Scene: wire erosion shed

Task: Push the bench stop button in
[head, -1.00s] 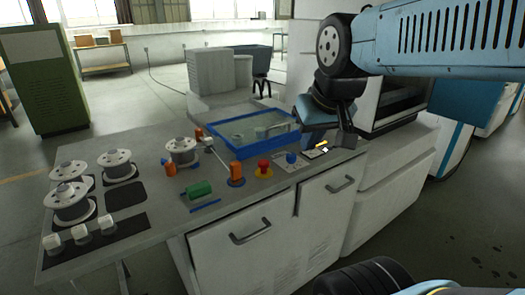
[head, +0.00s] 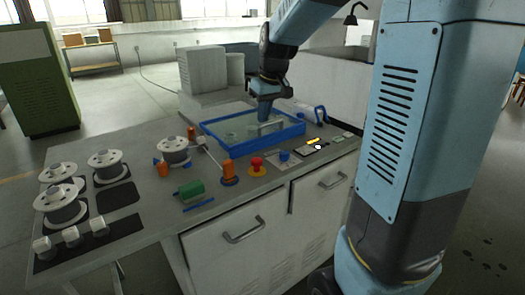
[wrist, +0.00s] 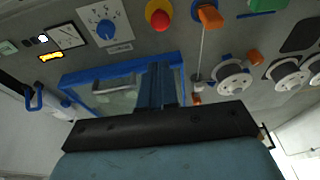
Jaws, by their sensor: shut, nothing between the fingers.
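The stop button is a red mushroom cap on a yellow base (head: 257,166), standing on the grey bench top near its front edge. It also shows at the top of the wrist view (wrist: 158,14), where the red cap stands on its yellow ring. My gripper (head: 266,117) is shut and empty, pointing down over the blue-rimmed tray behind the button. In the wrist view its fingers (wrist: 157,84) are together, with the tray behind them. The gripper is apart from the button.
The blue-rimmed tray (head: 236,152) lies behind the button. A blue knob on a plate (head: 284,155) is to its right, an orange post (head: 229,176) to its left.

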